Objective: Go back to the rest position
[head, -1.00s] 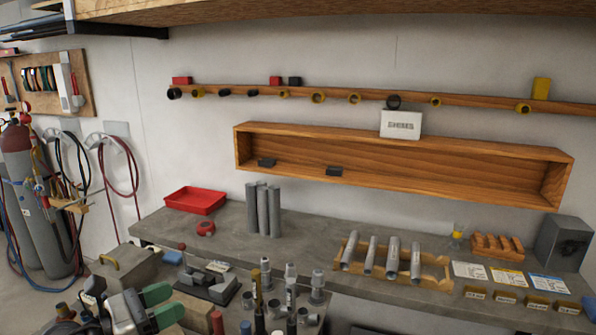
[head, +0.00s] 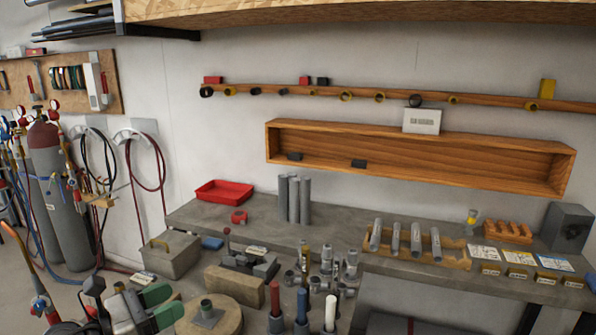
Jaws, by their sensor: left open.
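My left gripper (head: 160,305) is at the bottom left of the head view. Its two green-padded fingers are apart and nothing shows between them. It appears in front of the low work surface, left of a round tan block (head: 228,318) with a small fitting on a plate. Any contact between gripper and block cannot be told. My right gripper is not in view.
Grey pipe fittings (head: 325,285) and upright red- and white-topped tools crowd the lower front. A grey bench (head: 340,238) behind holds a red tray (head: 224,191), standing pipes (head: 295,198) and a wooden pipe rack (head: 455,252). Gas cylinders (head: 65,215) stand at left.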

